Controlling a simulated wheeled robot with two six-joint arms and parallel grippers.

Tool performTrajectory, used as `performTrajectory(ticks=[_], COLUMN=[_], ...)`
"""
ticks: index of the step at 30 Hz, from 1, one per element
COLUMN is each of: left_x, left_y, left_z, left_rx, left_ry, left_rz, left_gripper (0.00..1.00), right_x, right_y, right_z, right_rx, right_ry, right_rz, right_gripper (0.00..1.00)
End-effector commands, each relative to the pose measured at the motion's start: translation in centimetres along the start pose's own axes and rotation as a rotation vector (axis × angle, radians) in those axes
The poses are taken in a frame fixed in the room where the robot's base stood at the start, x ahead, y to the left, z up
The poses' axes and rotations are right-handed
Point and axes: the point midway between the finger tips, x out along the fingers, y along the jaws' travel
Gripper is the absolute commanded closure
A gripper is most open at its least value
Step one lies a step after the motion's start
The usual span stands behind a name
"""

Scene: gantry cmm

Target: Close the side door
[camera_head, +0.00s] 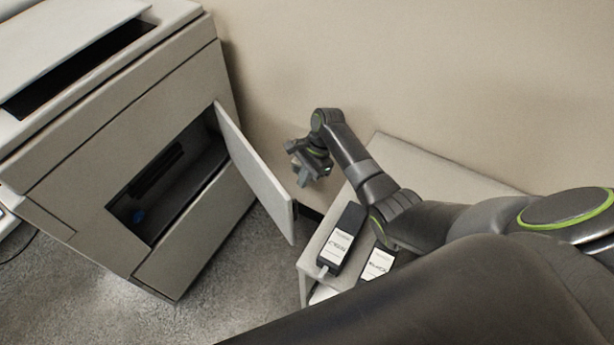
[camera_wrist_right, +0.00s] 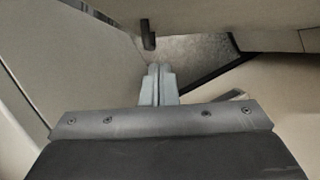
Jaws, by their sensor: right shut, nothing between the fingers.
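The side door (camera_head: 256,176) is a pale panel on the side of a large beige machine (camera_head: 75,205). It stands open, swung out from a dark rectangular opening (camera_head: 170,178). A dark handle (camera_head: 295,209) sits at its free edge. My right gripper (camera_head: 303,180) is shut and empty, to the right of the door on its outer side, near the wall; a gap shows between them in the head view. The right wrist view shows the closed fingertips (camera_wrist_right: 158,72) with a dark bar (camera_wrist_right: 148,36), likely the handle, just beyond them. My left gripper is not in view.
A low beige cabinet (camera_head: 430,165) stands at the right against the wall (camera_head: 400,60). Two black cartridges with white labels lie on it, one (camera_head: 342,238) nearer the door and one (camera_head: 379,264) beside my arm. Grey carpet (camera_head: 238,265) is clear below the door.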

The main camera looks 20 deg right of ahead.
Motion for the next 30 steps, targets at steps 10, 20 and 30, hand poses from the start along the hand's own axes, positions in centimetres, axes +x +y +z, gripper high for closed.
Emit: performTrajectory(ticks=[10, 20, 30], left_x=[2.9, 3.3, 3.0], left_y=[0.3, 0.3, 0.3], left_z=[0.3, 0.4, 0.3], left_rx=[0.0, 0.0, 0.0], left_ry=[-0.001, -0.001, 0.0], left_rz=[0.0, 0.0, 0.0], left_gripper=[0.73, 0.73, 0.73], right_x=[3.0, 3.3, 3.2], right_y=[0.0, 0.1, 0.1], right_z=[2.3, 3.8, 3.8], right_rx=[-0.002, 0.001, 0.007], right_ry=[-0.003, 0.0, -0.001], right_rz=[-0.001, 0.0, -0.001], right_gripper=[1.0, 1.0, 1.0])
